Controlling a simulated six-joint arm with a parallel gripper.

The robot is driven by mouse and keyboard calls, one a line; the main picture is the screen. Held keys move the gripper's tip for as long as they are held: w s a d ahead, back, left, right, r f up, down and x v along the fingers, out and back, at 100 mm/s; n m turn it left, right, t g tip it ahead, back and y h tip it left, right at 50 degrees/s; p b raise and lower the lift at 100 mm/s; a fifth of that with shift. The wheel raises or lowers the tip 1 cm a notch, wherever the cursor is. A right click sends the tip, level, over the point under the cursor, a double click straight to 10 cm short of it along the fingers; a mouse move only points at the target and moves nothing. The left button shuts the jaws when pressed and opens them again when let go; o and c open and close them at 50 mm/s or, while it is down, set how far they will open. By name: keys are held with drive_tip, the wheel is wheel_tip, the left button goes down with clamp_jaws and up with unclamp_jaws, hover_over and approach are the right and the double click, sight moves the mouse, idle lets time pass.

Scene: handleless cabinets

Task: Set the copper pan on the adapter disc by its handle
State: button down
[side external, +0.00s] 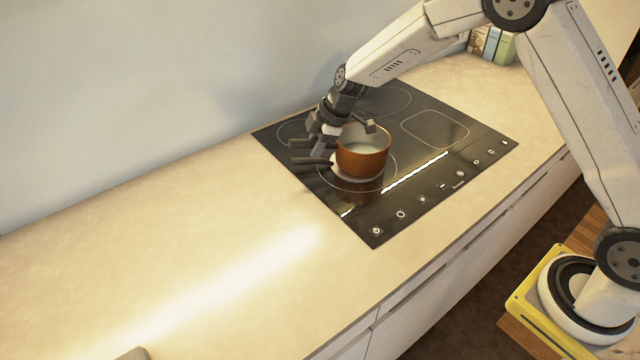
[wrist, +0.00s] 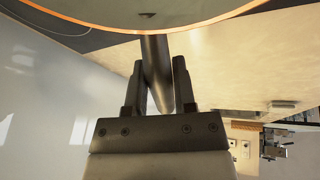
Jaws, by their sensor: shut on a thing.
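The copper pan (side external: 363,152) sits upright over the front left zone of the black cooktop, and its pale inside shows. Its dark handle (side external: 314,161) points left. A pale disc edge, the adapter disc (side external: 344,172), shows under the pan; most of it is hidden. I cannot tell whether the pan touches it. My gripper (side external: 318,150) is at the handle, left of the pan. In the wrist view my gripper (wrist: 157,90) has its two fingers on either side of the dark handle (wrist: 155,70), shut on it, with the pan's rim (wrist: 150,32) beyond.
The black cooktop (side external: 425,175) has other marked zones behind and right, and touch controls along its front edge. A wall (side external: 130,80) runs behind. Books (side external: 492,45) stand at the back right.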

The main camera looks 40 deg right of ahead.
drive_tip(key=shift+f, duration=0.2)
idle(0.7)
drive_tip(key=shift+c, duration=1.8)
unclamp_jaws()
drive_tip(key=shift+f, duration=0.1)
drive_tip(key=v, duration=0.8)
drive_tip(key=shift+s, duration=0.1)
drive_tip(key=s+d+f+m+h, duration=0.1)
drive_tip(key=s+d+m, duration=0.1)
drive_tip(key=s+m, duration=0.5)
drive_tip(key=s+d+f+m+g+h, duration=0.1)
drive_tip(key=s+m, duration=0.6)
drive_tip(key=s, duration=1.1)
drive_tip(key=shift+s+d+f+h, duration=0.2)
drive_tip(key=shift+d+f+h, duration=0.1)
drive_tip(key=shift+d+h, duration=0.4)
